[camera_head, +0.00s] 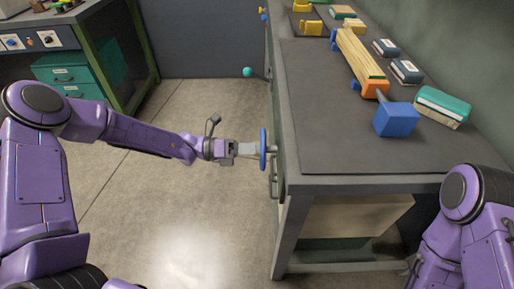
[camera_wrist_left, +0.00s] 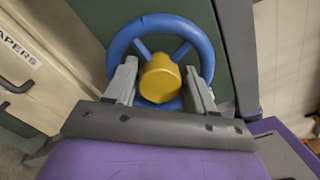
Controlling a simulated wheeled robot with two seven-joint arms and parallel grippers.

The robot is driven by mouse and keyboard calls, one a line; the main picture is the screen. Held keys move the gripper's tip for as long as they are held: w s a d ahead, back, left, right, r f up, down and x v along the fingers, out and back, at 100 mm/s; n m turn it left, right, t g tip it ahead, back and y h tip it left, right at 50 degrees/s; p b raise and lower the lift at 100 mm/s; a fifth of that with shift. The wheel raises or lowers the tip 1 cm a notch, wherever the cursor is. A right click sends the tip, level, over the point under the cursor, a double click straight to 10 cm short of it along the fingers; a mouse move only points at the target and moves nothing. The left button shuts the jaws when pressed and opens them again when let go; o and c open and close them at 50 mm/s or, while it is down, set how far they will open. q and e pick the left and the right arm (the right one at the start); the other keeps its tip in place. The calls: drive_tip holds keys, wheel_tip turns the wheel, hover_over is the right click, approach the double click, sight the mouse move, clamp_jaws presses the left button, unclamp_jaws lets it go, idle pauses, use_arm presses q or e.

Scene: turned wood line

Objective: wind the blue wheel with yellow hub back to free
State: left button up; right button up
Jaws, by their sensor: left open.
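The blue wheel (camera_head: 263,149) is mounted on the near left side of the workbench, seen nearly edge-on in the head view. In the left wrist view the blue wheel (camera_wrist_left: 160,27) shows its rim and spokes, with the yellow hub (camera_wrist_left: 160,78) at its centre. My left gripper (camera_head: 250,150) is at the wheel's face. In the left wrist view my left gripper (camera_wrist_left: 163,82) is open, one finger on each side of the yellow hub. I cannot tell whether the fingers touch the hub or rim. The lower rim is partly hidden. My right gripper is out of view.
The workbench (camera_head: 330,150) carries a wooden piece in an orange-ended clamp (camera_head: 360,60), a blue block (camera_head: 396,119) and several books or boxes. A metal handle (camera_head: 273,180) sits below the wheel. A teal ball (camera_head: 247,72) shows beyond. The floor (camera_head: 190,220) left of the bench is clear.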

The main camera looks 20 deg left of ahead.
use_arm(q)
drive_tip(key=shift+d, duration=0.2)
drive_tip(key=c, duration=0.8)
